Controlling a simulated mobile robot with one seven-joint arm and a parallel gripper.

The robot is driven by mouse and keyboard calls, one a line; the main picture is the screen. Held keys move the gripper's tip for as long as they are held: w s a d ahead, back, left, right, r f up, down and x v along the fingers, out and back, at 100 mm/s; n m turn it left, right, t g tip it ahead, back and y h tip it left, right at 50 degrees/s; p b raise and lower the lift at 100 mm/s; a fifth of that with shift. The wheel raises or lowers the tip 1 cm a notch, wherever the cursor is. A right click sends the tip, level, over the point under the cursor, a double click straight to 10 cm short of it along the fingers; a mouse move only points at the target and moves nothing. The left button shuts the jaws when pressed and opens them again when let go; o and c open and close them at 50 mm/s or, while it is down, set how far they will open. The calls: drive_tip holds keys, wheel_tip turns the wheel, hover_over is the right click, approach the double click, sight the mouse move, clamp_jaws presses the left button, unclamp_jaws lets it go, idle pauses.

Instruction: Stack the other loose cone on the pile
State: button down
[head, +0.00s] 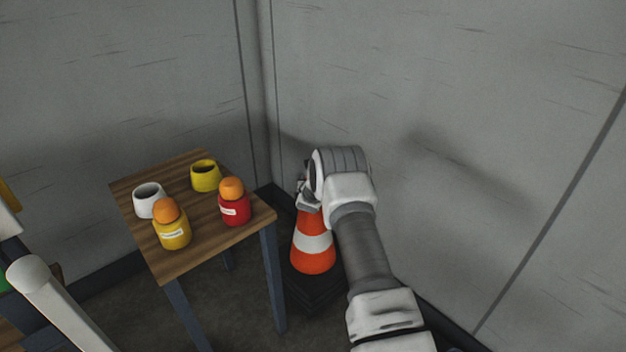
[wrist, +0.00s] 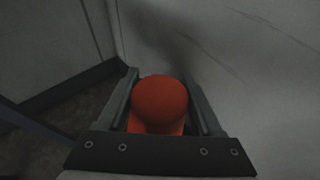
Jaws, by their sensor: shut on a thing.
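An orange cone (head: 313,259) with a white band stands upright in the corner right of the small table. My gripper (head: 308,204) is shut on the top of this cone from above. In the wrist view, the cone's round orange top (wrist: 160,97) sits between the two fingers. Below the cone, dark layered square bases (head: 316,290) show, like a pile of cones. My arm hides part of the cone's right side, and I cannot tell whether the held cone is fully seated.
A wooden table (head: 192,239) with dark legs stands close on the left. It bears a white cup (head: 148,199), a yellow cup (head: 205,176), a yellow jar (head: 173,233) and a red jar (head: 234,209). Grey walls (head: 420,90) close in behind and right.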

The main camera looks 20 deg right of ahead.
drive_tip(key=shift+w+r, duration=0.1)
drive_tip(key=shift+r, duration=0.1)
drive_tip(key=shift+c, duration=0.5)
unclamp_jaws()
drive_tip(key=shift+o, duration=0.5)
drive_tip(key=shift+f, duration=0.1)
drive_tip(key=shift+s+f, duration=0.2)
drive_tip(key=shift+f, duration=0.1)
drive_tip(key=shift+s+a+r+p, duration=0.25)
drive_tip(key=shift+s+r+p, duration=0.1)
drive_tip(key=shift+s+r, duration=0.15)
drive_tip(key=p+v, duration=0.5)
drive_tip(key=v, duration=1.1)
